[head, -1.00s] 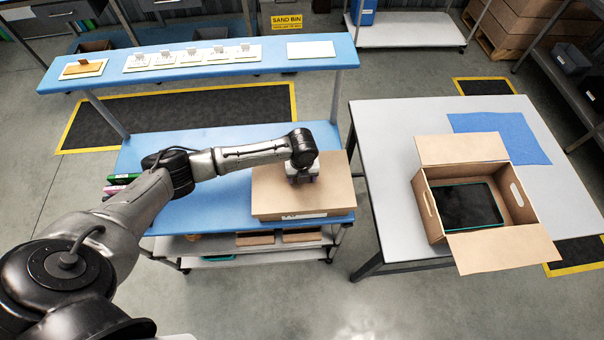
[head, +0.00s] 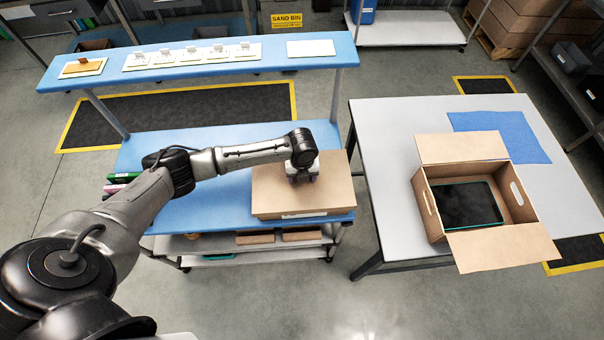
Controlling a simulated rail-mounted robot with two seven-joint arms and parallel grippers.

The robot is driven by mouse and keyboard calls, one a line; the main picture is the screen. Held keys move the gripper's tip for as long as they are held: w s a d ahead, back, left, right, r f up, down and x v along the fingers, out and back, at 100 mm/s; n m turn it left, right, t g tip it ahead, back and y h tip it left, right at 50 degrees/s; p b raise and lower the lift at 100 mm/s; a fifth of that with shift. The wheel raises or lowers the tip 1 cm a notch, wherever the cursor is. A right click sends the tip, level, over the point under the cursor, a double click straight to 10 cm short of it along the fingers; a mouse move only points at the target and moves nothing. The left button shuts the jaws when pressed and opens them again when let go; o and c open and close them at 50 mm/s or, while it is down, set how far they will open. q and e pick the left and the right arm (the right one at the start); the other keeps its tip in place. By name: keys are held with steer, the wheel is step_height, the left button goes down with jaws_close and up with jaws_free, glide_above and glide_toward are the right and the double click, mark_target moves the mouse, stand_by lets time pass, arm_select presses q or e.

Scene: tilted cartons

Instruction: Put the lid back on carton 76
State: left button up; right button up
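A flat brown cardboard piece (head: 325,198), looking like a lid or a closed carton, lies on the blue bench with a small white label on its front edge. My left gripper (head: 302,178) points down at its top, near the upper middle. The fingertips are hidden by the wrist, so I cannot tell whether they grip it. An open carton (head: 437,218) with two flaps folded out stands on the grey table at right. A dark tablet-like panel (head: 468,204) with a green edge lies inside. No number 76 is legible. My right gripper is out of view.
The blue bench (head: 190,214) has an upper shelf (head: 120,71) with several small cards. Coloured items (head: 122,178) lie at its left edge. The grey table (head: 390,130) has a blue mat (head: 525,150) and free room around the carton. A floor gap separates bench and table.

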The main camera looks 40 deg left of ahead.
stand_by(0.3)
arm_select(q)
steer(key=o, duration=0.9)
steer(key=shift+r, duration=0.55)
step_height(320, 180, up, 20)
steer(key=p, duration=0.9)
steer(key=shift+f, duration=0.15)
